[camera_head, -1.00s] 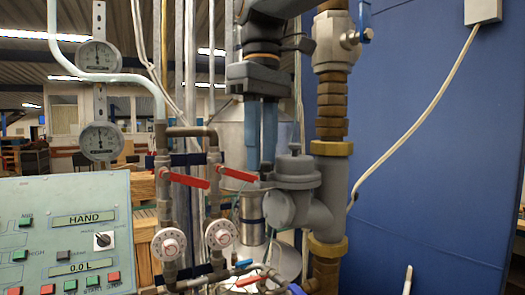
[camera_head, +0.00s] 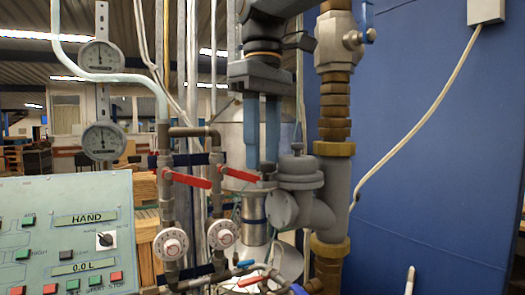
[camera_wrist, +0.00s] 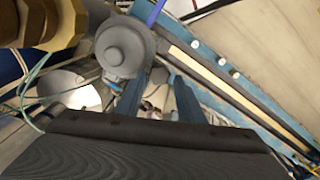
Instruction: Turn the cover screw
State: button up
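The cover screw looks to be the small round knob (camera_head: 297,148) on top of the grey domed valve housing (camera_head: 297,168), to the right of my gripper. In the wrist view the round grey cover (camera_wrist: 123,48) shows from above, with a raised knob (camera_wrist: 115,54) at its middle. My gripper (camera_head: 262,166) points down with its two blue fingers apart and nothing between them. Its tips are just left of the housing, near the level of its top. In the wrist view the fingers (camera_wrist: 159,82) lie below and right of the cover, apart from the knob.
A brass-fitted vertical pipe (camera_head: 334,130) stands close on the right. Red-handled valves (camera_head: 187,180) and white dials (camera_head: 171,243) stand to the left. A control panel (camera_head: 65,235) is at lower left. A blue wall (camera_head: 440,150) fills the right.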

aim_at(265, 162)
notch_tip(265, 162, up, 8)
jog(key=shift+f, duration=0.15)
dwell(0.5)
jog(key=shift+f+n+b, duration=0.15)
jog(key=shift+n+b, duration=0.25)
jog(key=shift+n, duration=0.7)
jog(key=n+b, duration=0.1)
jog(key=n, duration=0.2)
jog(key=shift+d, duration=0.15)
jog(key=shift+f+n, duration=0.45)
jog(key=shift+n, duration=0.05)
jog(key=shift+f+p, duration=0.9)
jog(key=shift+f, duration=2.55)
jog(key=shift+c, duration=0.4)
